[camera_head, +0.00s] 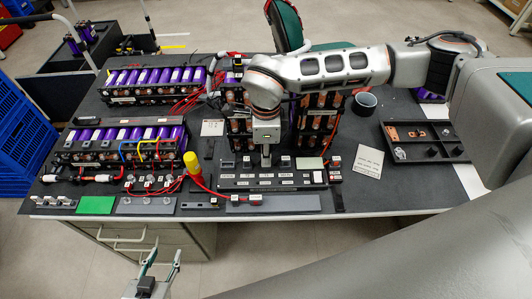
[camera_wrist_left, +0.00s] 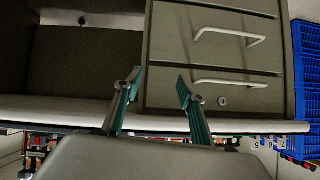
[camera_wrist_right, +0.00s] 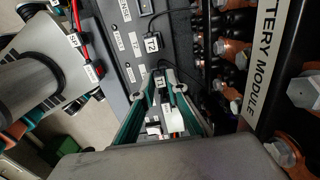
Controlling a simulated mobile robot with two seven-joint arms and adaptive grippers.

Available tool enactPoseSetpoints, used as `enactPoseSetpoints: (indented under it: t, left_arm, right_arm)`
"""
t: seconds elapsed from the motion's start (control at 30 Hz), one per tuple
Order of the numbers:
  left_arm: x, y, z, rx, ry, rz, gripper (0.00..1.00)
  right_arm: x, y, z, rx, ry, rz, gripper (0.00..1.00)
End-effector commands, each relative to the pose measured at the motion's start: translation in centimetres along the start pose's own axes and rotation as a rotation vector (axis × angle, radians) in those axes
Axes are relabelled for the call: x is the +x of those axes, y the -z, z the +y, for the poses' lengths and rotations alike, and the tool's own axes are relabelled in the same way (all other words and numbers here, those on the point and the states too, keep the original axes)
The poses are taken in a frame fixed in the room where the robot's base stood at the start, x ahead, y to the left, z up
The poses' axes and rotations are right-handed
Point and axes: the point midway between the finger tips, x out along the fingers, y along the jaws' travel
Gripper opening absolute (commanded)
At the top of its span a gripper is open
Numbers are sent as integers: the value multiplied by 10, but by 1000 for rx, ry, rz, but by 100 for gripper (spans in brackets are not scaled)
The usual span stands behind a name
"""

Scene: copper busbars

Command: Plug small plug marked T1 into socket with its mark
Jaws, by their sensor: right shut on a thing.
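My right gripper (camera_head: 266,160) points down at the back edge of the black socket panel (camera_head: 230,185). In the right wrist view its fingers (camera_wrist_right: 163,85) are shut on a small dark plug with a white T1 label (camera_wrist_right: 160,81). The plug is at the panel (camera_wrist_right: 118,12), which carries several white labels; whether it is seated in a socket cannot be told. Beside it a black plug marked T2 (camera_wrist_right: 152,44) sits at the panel with its cable. My left gripper (camera_head: 160,262) is open and empty in front of the table; its fingers (camera_wrist_left: 155,88) stand apart before the drawers.
The battery module (camera_wrist_right: 258,70) stands close beside the right gripper. A yellow-capped item (camera_head: 192,164) and red cables lie left of the panel. A black tray (camera_head: 455,153) is at the right. The drawer cabinet (camera_wrist_left: 215,60) is close to the left gripper.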

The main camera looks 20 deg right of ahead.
Motion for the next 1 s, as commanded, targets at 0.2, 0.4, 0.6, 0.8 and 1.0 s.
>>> enactPoseSetpoints:
  t: [0.2, 0.4, 0.6, 0.8, 1.0]
  left_arm:
    - [0, 0, 0, 0, 0, 2, 40]
    - [0, 2, 0, 0, 1, 5, 40]
    - [0, 4, -1, 0, 1, 8, 40]
    - [-2, 8, -2, 1, 2, 9, 40]
    - [-9, 20, -4, 2, 3, 14, 40]
  right_arm:
    - [1, 0, 0, 0, 0, 0, 0]
    - [2, 0, 0, 0, 0, 0, 33]
    - [2, 0, 0, 0, 0, 0, 33]
    - [-4, 0, 0, 0, 2, 0, 33]
    - [-22, 0, 0, 0, 2, 0, 33]
